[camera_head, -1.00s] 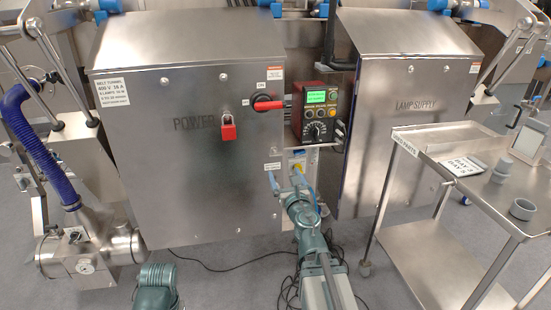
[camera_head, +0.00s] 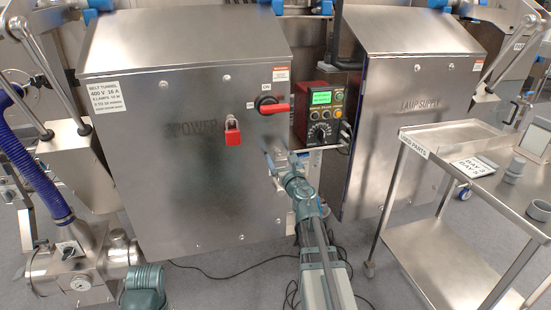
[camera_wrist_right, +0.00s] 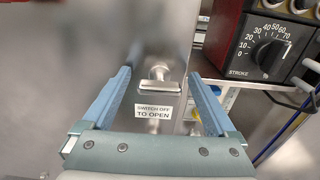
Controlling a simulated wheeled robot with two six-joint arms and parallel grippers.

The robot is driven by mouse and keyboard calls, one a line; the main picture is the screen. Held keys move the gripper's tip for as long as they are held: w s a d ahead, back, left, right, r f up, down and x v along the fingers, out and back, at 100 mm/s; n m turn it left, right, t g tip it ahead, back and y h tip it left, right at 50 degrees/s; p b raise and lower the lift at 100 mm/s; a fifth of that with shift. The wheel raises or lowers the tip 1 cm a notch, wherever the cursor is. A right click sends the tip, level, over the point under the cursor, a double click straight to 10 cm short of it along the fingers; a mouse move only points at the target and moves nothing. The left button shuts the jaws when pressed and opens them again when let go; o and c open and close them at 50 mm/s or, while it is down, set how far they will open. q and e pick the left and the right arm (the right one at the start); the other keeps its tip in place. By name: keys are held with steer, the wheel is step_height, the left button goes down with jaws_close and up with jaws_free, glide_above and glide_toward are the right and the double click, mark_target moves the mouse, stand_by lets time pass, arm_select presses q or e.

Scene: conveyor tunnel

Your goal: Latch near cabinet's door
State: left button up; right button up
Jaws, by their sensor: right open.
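The near cabinet's door (camera_head: 170,185) is a broad steel panel marked POWER, with a red padlock (camera_head: 232,131) and a red rotary switch handle (camera_head: 274,107). It looks shut or nearly so; a small gap cannot be told. The latch (camera_wrist_right: 158,82) is a small metal T-shaped handle near the door's right edge, its bar lying crosswise above a SWITCH OFF TO OPEN label (camera_wrist_right: 154,112). My right gripper (camera_head: 274,157) is open in front of it, with its blue fingers either side of the latch in the right wrist view (camera_wrist_right: 160,75). Contact is not visible. My left gripper is out of view.
A red control box (camera_head: 320,112) with a black dial stands just right of the door edge. The LAMP SUPPLY cabinet (camera_head: 415,130) is beyond it. A steel cart (camera_head: 400,150) stands at right. A blue hose (camera_head: 35,165) runs down at left. Cables lie on the floor.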

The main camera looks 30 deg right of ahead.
steer(key=c, duration=1.4)
steer(key=shift+o, duration=0.2)
steer(key=m, duration=0.4)
steer(key=shift+d, duration=0.1)
steer(key=m, duration=0.4)
steer(key=shift+m, duration=0.4)
steer(key=m, duration=0.4)
steer(key=shift+d+f, duration=0.1)
steer(key=shift+f, duration=0.05)
steer(key=shift+m, duration=2.5)
